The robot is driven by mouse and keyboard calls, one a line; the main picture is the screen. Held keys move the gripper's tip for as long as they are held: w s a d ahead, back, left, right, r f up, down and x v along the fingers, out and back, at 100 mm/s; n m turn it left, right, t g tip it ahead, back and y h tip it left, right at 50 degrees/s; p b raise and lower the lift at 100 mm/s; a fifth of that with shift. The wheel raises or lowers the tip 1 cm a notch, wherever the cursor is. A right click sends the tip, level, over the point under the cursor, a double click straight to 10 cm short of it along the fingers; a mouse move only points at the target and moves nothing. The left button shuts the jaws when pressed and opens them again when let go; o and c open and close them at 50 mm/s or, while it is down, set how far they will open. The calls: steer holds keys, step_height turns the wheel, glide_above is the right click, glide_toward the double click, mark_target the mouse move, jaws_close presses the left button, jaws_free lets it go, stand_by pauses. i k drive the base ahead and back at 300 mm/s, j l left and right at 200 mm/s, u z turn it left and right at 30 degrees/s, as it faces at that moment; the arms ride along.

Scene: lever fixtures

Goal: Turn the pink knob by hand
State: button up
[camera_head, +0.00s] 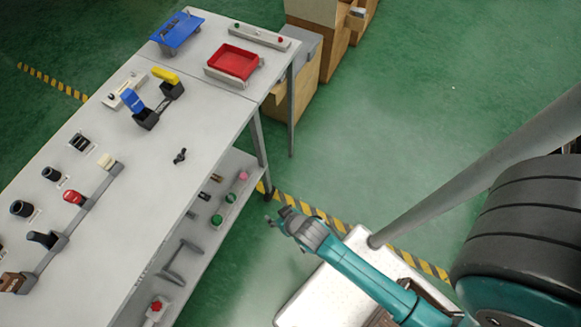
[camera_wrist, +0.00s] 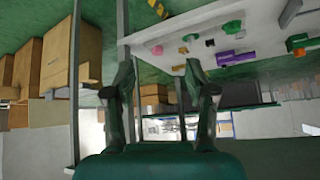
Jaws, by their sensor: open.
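The pink knob (camera_head: 243,175) is a small round part on a pale strip on the lower shelf, close to the table's right leg. It also shows in the wrist view (camera_wrist: 157,50) near the shelf's left end, where it lies between my finger lines. My gripper (camera_head: 279,216) is outside the shelf's right edge, to the lower right of the knob and apart from it. In the wrist view my gripper (camera_wrist: 160,66) has its two fingers spread with nothing between them.
Green knobs (camera_head: 230,197) sit beside the pink one on the lower shelf (camera_head: 208,235). A table leg (camera_head: 259,150) stands close by. The tabletop (camera_head: 195,130) above holds several levers and a red tray (camera_head: 233,63).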

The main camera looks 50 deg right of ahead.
mark_target(243, 176)
steer(key=i+j+u, duration=0.1)
steer(key=j, duration=0.3)
steer(key=i+j+u, duration=0.1)
steer(key=j, duration=0.3)
steer(key=i+j+u, duration=0.15)
steer(key=i+l, duration=0.1)
steer(key=i, duration=0.25)
steer(key=u, duration=0.05)
